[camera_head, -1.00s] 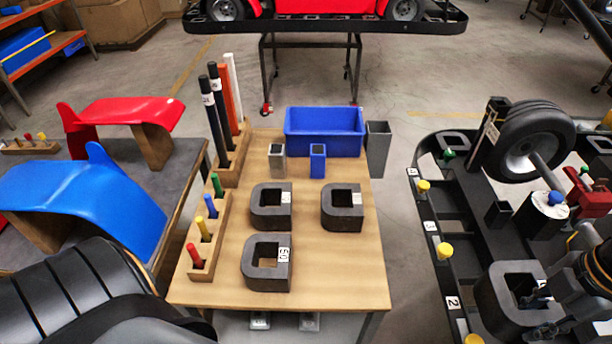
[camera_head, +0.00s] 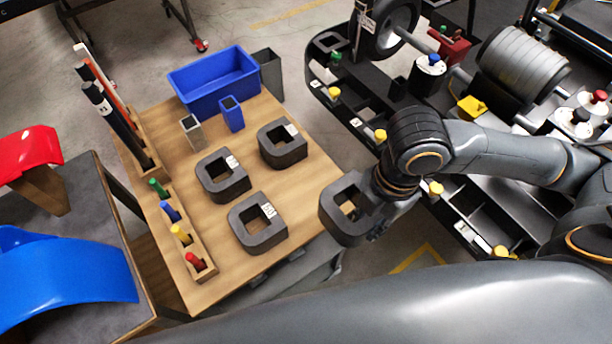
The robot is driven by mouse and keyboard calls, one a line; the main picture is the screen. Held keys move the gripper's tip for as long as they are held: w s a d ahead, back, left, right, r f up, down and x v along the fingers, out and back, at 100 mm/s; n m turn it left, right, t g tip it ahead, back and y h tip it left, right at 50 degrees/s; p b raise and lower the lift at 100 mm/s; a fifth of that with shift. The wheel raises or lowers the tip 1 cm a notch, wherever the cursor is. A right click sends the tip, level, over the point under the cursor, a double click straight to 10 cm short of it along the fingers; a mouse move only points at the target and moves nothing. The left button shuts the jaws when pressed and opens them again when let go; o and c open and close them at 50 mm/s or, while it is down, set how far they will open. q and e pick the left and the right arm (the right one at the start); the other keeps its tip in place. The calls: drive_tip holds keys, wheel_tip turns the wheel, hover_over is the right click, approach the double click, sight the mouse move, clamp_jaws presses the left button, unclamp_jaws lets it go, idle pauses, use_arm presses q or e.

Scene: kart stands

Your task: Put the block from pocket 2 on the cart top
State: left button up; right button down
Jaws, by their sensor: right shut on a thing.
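My right gripper (camera_head: 377,218) is shut on a dark grey block (camera_head: 338,222) with a square opening. It holds the block in the air just off the right edge of the wooden cart top (camera_head: 306,193). Three similar dark blocks with white labels stand on the cart top: one at the upper right (camera_head: 283,153), one at the left (camera_head: 222,187) and one nearer (camera_head: 257,235). The black kart frame (camera_head: 365,134) with its pockets is at the right. My arm hides pocket 2 and its label. My left gripper is not in view.
A blue bin (camera_head: 214,92), a grey holder (camera_head: 192,132), a small blue holder (camera_head: 231,114) and a rack (camera_head: 193,253) of coloured pegs stand on the cart top. Bare wood shows right of the nearer block. A blue fender (camera_head: 70,272) lies on the left bench.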

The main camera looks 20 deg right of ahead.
sight(343, 191)
drive_tip(key=w+f, duration=0.1)
drive_tip(key=w, duration=0.2)
drive_tip(key=w+a+f, duration=0.1)
drive_tip(key=w, duration=0.2)
drive_tip(key=w+f+b, duration=0.1)
drive_tip(key=w, duration=0.2)
drive_tip(key=shift+a+f, duration=0.25)
drive_tip(key=shift+f, duration=0.05)
drive_tip(key=w+f, duration=0.1)
drive_tip(key=f, duration=0.2)
drive_tip(key=w+f+p, duration=0.1)
drive_tip(key=w+f, duration=0.1)
drive_tip(key=f, duration=0.1)
drive_tip(key=w+f+p, duration=0.1)
drive_tip(key=f, duration=0.2)
drive_tip(key=shift+w+a, duration=0.3)
drive_tip(key=shift+w, duration=0.1)
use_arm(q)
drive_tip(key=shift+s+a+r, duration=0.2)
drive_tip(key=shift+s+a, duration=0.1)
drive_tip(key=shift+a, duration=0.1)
use_arm(e)
drive_tip(key=shift+f, duration=0.15)
drive_tip(key=shift+f, duration=0.1)
drive_tip(key=c, duration=1.1)
unclamp_jaws()
drive_tip(key=shift+s, duration=0.1)
